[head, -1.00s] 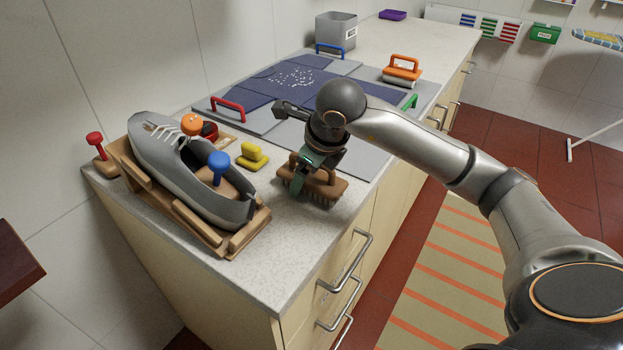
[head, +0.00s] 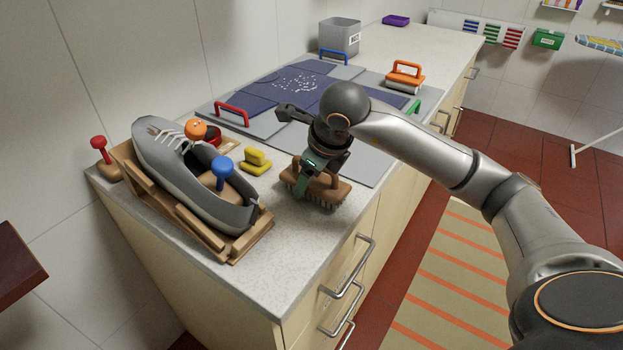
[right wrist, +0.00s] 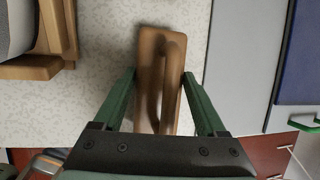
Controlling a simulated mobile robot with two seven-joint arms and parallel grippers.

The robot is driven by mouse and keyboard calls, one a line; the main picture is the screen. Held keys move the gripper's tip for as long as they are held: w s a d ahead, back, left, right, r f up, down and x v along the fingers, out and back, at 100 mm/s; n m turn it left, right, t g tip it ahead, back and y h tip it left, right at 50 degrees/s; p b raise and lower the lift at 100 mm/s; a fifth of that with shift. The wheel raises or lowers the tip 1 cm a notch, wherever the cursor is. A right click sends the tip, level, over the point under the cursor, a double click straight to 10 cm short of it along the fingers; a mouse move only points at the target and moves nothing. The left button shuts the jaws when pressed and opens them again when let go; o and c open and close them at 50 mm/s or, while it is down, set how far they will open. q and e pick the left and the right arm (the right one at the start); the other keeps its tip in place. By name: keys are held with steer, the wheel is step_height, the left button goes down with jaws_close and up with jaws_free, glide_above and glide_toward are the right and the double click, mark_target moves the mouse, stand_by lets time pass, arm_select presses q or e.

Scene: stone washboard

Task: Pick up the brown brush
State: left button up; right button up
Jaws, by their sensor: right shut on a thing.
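The brown brush (head: 330,194), a wooden block with dark bristles and an arched handle, is at the counter's front edge, bristles down. My right gripper (head: 303,183) reaches down over it and is shut on it. In the right wrist view the brush (right wrist: 152,60) lies between the two green fingers of my right gripper (right wrist: 159,76). The bristles are hidden in that view. I cannot tell whether the brush is clear of the counter. My left gripper is not in view.
A grey shoe (head: 180,170) on a wooden stand is left of the brush. A small yellow brush (head: 256,161) sits between them. Behind are grey slabs with a dark blue cloth (head: 270,88), an orange-handled brush (head: 405,75) and a grey bin (head: 338,38).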

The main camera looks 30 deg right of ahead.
mark_target(326, 190)
step_height(326, 190, up, 2)
steer(key=shift+r, duration=0.2)
steer(key=v, duration=0.2)
steer(key=s+v, duration=0.1)
steer(key=v, duration=0.4)
steer(key=shift+s+d+f, duration=0.15)
steer(key=shift+d+f, duration=0.1)
steer(key=s+r, duration=0.4)
steer(key=s, duration=0.5)
steer(key=shift+s+d+r, duration=0.2)
steer(key=shift+s+d, duration=0.15)
steer(key=shift+d, duration=0.05)
steer(key=o, duration=0.9)
steer(key=c, duration=0.6)
